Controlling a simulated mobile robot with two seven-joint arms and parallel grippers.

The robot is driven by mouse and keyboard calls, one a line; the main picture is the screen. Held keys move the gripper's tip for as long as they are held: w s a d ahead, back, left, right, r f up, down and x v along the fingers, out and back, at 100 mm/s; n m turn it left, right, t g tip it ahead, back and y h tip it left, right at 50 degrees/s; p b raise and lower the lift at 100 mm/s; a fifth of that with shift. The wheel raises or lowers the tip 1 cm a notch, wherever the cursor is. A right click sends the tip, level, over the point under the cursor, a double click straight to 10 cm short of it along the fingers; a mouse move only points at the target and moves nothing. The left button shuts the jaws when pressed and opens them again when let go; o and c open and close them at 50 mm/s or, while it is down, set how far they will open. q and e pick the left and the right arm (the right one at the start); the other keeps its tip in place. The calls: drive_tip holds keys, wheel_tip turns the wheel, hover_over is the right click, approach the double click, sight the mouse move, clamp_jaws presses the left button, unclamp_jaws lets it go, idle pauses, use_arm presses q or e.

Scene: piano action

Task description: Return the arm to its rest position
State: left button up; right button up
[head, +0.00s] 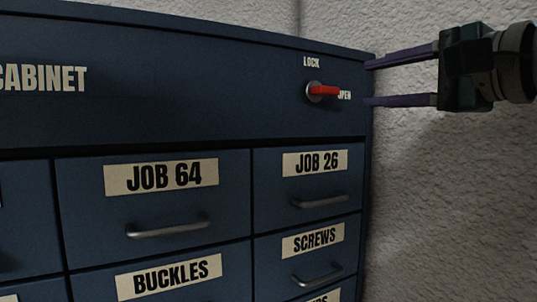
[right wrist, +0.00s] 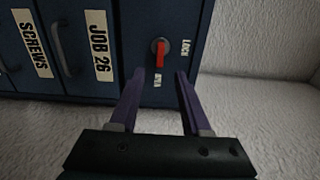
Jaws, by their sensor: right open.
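My right gripper (head: 370,83) comes in from the right in the head view, by the cabinet's upper right edge. Its two purple fingers are apart with nothing between them. In the right wrist view the open gripper (right wrist: 157,76) points at the cabinet's top panel. The blue cabinet (head: 200,75) has a red lock handle (head: 324,91) that points right, to the OPEN label (head: 345,96). The handle also shows in the wrist view (right wrist: 160,55), ahead of the fingers and apart from them. My left gripper is not in view.
Closed drawers labelled JOB 64 (head: 160,177), JOB 26 (head: 311,163), BUCKLES (head: 168,277) and SCREWS (head: 312,241) have metal pull handles that stick out. A rough white wall (head: 450,200) stands right of the cabinet. The space below my right gripper is clear.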

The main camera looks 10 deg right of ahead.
drive_tip(key=s+a+f+n+g+h+p, duration=0.15)
drive_tip(key=s+f+n+g, duration=0.3)
drive_tip(key=f, duration=0.45)
drive_tip(key=s+a+f+n+g+h+p, duration=0.1)
drive_tip(key=s+f+n+g+h+p, duration=0.15)
drive_tip(key=s+f, duration=0.45)
drive_tip(key=s+f+n+g+h+p, duration=0.1)
drive_tip(key=s+f+n+g+p, duration=0.1)
drive_tip(key=s, duration=0.7)
drive_tip(key=s+f+n+g+h+p, duration=0.1)
drive_tip(key=s+f+n+g+p, duration=0.1)
drive_tip(key=s+f+n+g, duration=0.2)
drive_tip(key=s+f+n, duration=0.3)
drive_tip(key=s+f, duration=0.2)
drive_tip(key=s, duration=0.1)
drive_tip(key=shift+a, duration=0.2)
drive_tip(key=shift+c, duration=0.3)
